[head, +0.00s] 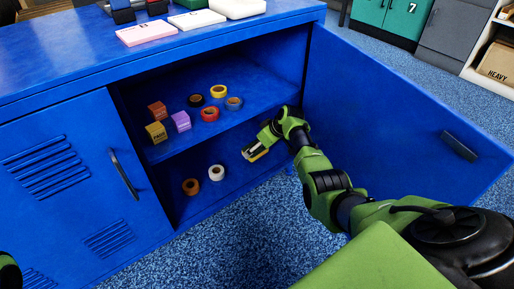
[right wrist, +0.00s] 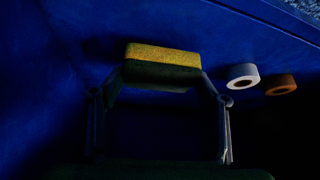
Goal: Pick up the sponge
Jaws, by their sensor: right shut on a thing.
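The sponge (right wrist: 162,57) is a block with a yellow side and a dark side. In the right wrist view it sits between the two fingertips of my right gripper (right wrist: 160,78), which is shut on it. In the head view the sponge (head: 256,154) shows at the tip of my right gripper (head: 260,146), inside the lower compartment of the blue cabinet (head: 70,115). I cannot tell whether it touches the compartment floor. A small bit of green and black at the left edge of the head view may be my left arm; its gripper does not show.
A white tape roll (head: 216,173) and a brown one (head: 191,187) lie left of the sponge. Small boxes and several tape rolls (head: 210,114) stand on the shelf above. The open blue door (head: 400,120) is right of my arm. Cards (head: 146,33) lie on the cabinet top.

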